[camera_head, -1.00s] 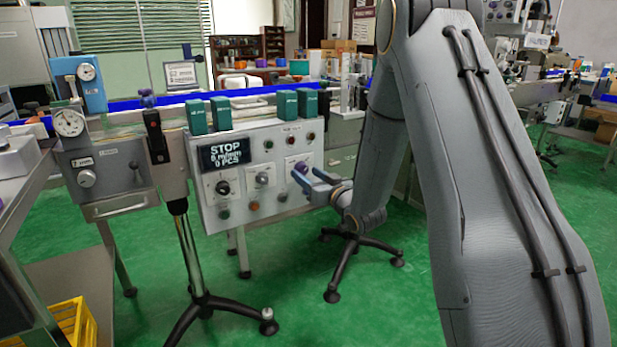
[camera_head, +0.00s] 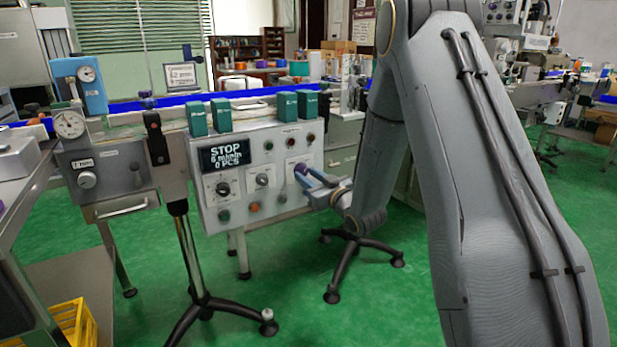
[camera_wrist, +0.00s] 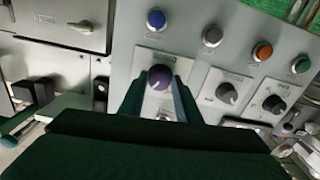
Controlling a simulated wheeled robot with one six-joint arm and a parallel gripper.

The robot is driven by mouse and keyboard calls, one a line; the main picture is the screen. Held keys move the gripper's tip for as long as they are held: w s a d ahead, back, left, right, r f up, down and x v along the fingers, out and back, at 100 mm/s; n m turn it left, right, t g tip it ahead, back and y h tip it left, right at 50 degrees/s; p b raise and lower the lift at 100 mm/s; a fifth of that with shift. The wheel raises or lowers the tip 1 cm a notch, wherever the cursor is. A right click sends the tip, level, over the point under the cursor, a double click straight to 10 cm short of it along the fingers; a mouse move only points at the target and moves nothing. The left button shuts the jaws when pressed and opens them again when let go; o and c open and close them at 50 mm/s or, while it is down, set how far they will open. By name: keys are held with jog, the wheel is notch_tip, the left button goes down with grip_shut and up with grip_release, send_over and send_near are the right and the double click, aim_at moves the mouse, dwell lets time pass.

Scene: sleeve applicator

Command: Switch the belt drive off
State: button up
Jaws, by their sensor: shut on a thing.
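The control panel (camera_head: 238,195) is a light grey box below the blue belt. Its dark display (camera_head: 224,155) reads STOP, with a speed line and 0 PCS under it. The knob's pointer mark is too small to read surely. Two other knobs, a grey one (camera_wrist: 227,93) and a black one (camera_wrist: 273,104), are beside it.
Blue (camera_wrist: 156,19), grey, orange (camera_wrist: 262,51) and green (camera_wrist: 300,64) buttons line the panel near the knobs. Teal blocks (camera_head: 286,106) stand along the panel's top edge. A yellow crate (camera_head: 72,325) is at the lower left.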

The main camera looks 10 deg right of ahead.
jog(key=n, duration=0.4)
jog(key=shift+d+n, duration=0.1)
jog(key=shift+n, duration=0.2)
jog(key=n, duration=0.3)
jog(key=shift+n, duration=0.4)
jog(key=n, duration=0.3)
jog(key=shift+r+n+b, duration=0.15)
jog(key=shift+n+b, duration=0.4)
jog(key=shift+n, duration=1.55)
jog(key=o, duration=1.1)
jog(key=shift+c, duration=0.2)
jog(key=shift+d, duration=0.1)
